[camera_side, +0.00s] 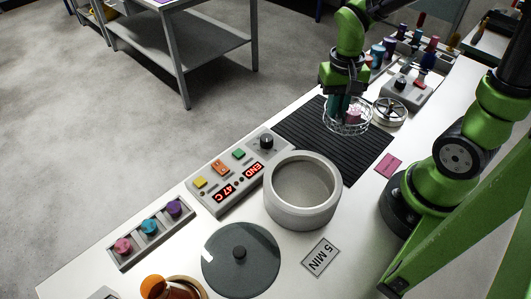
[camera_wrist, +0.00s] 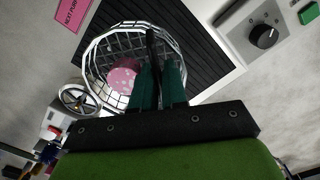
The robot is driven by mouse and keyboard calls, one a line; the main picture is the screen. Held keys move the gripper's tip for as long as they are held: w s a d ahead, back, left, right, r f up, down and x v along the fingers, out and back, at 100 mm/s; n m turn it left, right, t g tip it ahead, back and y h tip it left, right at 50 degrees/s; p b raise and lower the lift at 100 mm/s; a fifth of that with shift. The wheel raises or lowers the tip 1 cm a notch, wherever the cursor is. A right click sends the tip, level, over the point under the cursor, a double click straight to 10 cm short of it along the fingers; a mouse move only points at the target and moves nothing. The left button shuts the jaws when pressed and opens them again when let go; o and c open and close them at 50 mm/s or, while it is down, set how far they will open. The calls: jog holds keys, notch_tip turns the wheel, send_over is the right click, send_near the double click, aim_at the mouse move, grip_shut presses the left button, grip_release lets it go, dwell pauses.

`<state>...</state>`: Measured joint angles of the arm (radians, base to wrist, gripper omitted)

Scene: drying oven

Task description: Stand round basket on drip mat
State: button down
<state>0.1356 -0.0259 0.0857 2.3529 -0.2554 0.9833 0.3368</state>
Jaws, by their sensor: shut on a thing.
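The round basket (camera_side: 343,126) is a wire basket with a pink speckled item (camera_wrist: 122,77) inside. My gripper (camera_side: 346,98) is shut on the basket, which also shows in the wrist view (camera_wrist: 90,62), where the dark green fingers (camera_wrist: 158,85) meet at a dark upright bar. The drip mat (camera_side: 301,128) is a black ribbed mat on the white bench. In the side view the basket overlaps the far right part of the mat. I cannot tell whether the basket touches the mat or hangs just above it.
A spoked wheel (camera_side: 390,111) stands close to the right of the basket. The open grey round oven pot (camera_side: 302,190) and a control panel (camera_side: 232,172) reading END and 47 C are in front. A dark lid (camera_side: 240,258) lies near the front. The mat's left part is bare.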

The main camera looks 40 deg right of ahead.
aim_at(329, 141)
jog(key=m, duration=0.2)
jog(key=d+m, duration=0.1)
jog(key=m, duration=0.2)
jog(key=shift+w+d+f, duration=0.1)
jog(key=shift+w+d, duration=0.05)
jog(key=shift+d, duration=0.05)
jog(key=m, duration=0.5)
jog(key=shift+w+d, duration=0.1)
jog(key=shift+w, duration=0.1)
jog(key=shift+f, duration=0.25)
jog(key=shift+m, duration=0.3)
notch_tip(329, 141, down, 8)
jog(key=shift+r, duration=0.25)
jog(key=c, duration=1.2)
grip_release()
jog(key=shift+f, duration=0.1)
jog(key=shift+o, duration=0.2)
